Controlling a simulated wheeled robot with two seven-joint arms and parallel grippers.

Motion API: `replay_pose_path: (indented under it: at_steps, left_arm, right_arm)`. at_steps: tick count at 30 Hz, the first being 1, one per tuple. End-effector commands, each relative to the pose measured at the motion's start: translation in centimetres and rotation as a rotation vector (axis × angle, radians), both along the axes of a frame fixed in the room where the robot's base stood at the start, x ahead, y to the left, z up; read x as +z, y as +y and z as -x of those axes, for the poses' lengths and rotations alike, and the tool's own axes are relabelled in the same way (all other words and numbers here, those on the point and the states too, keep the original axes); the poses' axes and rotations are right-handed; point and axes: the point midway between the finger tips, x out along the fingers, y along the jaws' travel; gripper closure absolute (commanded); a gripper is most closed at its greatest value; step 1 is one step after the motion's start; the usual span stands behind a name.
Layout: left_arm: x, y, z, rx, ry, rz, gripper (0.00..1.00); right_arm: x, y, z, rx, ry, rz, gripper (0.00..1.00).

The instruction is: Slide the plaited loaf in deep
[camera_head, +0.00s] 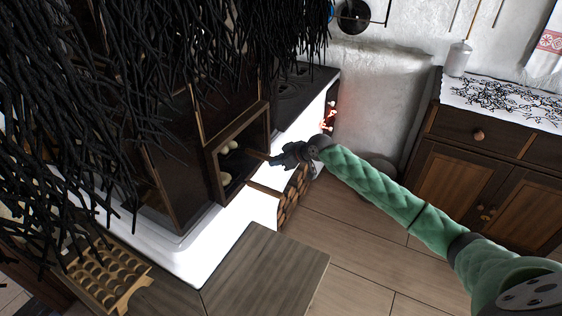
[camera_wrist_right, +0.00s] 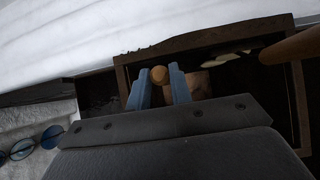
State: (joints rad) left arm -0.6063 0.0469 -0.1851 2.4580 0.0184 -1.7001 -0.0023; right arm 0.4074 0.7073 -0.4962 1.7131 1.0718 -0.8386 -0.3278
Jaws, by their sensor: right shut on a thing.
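My right gripper (camera_head: 278,158) is at the mouth of a wood-framed oven opening (camera_head: 212,163), its fingers pointing inward. It is shut on a wooden handle, whose round end (camera_wrist_right: 159,75) shows between the two blue-grey fingers in the right wrist view. Pale, dough-like pieces (camera_head: 229,147) lie inside the opening, and a pale piece (camera_wrist_right: 229,59) also shows in the wrist view. I cannot tell which of them is the plaited loaf. A brown piece (camera_wrist_right: 201,84) sits just beyond the fingers, partly hidden. The left gripper is out of view.
The opening's frame (camera_wrist_right: 122,75) surrounds the fingers closely. A glowing fire opening (camera_head: 328,116) is at the stove's right side, with stacked firewood (camera_head: 292,197) below. A wooden rack (camera_head: 108,275) stands front left. Dark strands hide the upper left. Wooden floor (camera_head: 350,240) is clear.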

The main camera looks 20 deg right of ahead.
Motion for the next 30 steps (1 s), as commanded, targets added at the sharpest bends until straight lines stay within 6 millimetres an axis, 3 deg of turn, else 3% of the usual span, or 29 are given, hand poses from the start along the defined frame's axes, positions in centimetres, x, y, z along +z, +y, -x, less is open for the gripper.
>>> replay_pose_path:
  at_steps: [8,9,12,13,30]
  left_arm:
    - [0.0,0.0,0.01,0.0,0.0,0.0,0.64]
    - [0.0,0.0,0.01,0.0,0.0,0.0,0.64]
    - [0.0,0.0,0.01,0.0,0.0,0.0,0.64]
    - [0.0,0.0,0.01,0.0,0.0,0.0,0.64]
    - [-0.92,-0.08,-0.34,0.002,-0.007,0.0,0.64]
  right_arm:
    - [0.01,0.06,-0.11,0.0,0.0,0.0,1.0]
    - [0.01,0.06,-0.11,0.0,0.0,0.0,0.75]
    - [0.01,0.05,-0.1,0.0,0.0,0.0,0.55]
    - [0.01,0.05,-0.1,0.0,0.0,0.0,0.53]
    - [-0.03,0.04,-0.08,-0.001,0.001,0.0,0.53]
